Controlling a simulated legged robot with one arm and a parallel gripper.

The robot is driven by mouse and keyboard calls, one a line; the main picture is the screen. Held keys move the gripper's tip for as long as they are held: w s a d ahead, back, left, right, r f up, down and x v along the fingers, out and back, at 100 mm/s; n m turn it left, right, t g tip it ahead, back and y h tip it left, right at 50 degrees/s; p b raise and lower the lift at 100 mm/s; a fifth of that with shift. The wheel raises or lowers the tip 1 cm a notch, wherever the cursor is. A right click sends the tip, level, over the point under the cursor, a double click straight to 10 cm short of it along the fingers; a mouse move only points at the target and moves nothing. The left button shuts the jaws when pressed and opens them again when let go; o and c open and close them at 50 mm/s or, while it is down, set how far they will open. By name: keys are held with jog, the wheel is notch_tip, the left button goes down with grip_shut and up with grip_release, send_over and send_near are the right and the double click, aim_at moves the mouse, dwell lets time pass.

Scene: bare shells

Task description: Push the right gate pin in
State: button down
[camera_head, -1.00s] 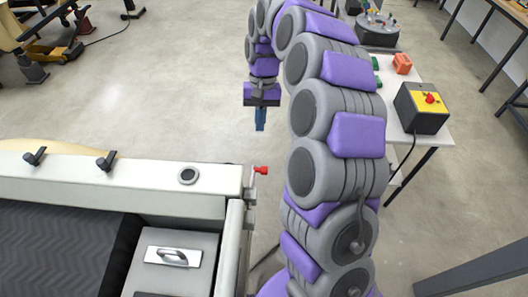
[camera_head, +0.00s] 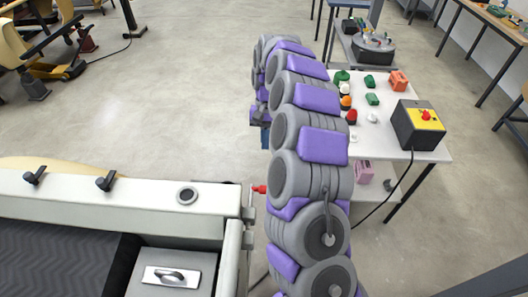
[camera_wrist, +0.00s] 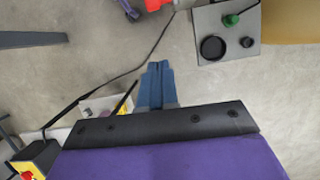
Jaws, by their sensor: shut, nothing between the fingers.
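A red gate pin (camera_head: 260,189) sticks out to the right from a small bracket (camera_head: 248,212) at the right end of the pale machine frame (camera_head: 120,208). My gripper (camera_head: 265,138) is beyond the pin in the head view, its blue fingers pointing down and partly hidden by my arm. It looks apart from the pin. In the wrist view, its blue fingers (camera_wrist: 158,70) are together and empty, above grey floor. How far the pin stands out is too small to tell.
A white table (camera_head: 400,145) with a yellow-topped button box (camera_head: 418,125) and small coloured parts stands to the right, its cable hanging down. A grey panel with a green knob (camera_wrist: 231,20) shows in the wrist view. Open floor lies beyond the frame.

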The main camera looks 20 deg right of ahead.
aim_at(263, 189)
jog(key=s+a+f, duration=0.2)
jog(key=s+f, duration=0.4)
jog(key=f, duration=0.3)
jog(key=shift+s+b, duration=0.2)
jog(key=shift+b, duration=0.25)
jog(key=s, duration=0.2)
jog(key=s+a, duration=0.1)
jog(key=s, duration=0.1)
jog(key=shift+s+a+r, duration=0.1)
jog(key=shift+a, duration=0.05)
jog(key=shift+s+a, duration=0.2)
jog(key=shift+s, duration=0.3)
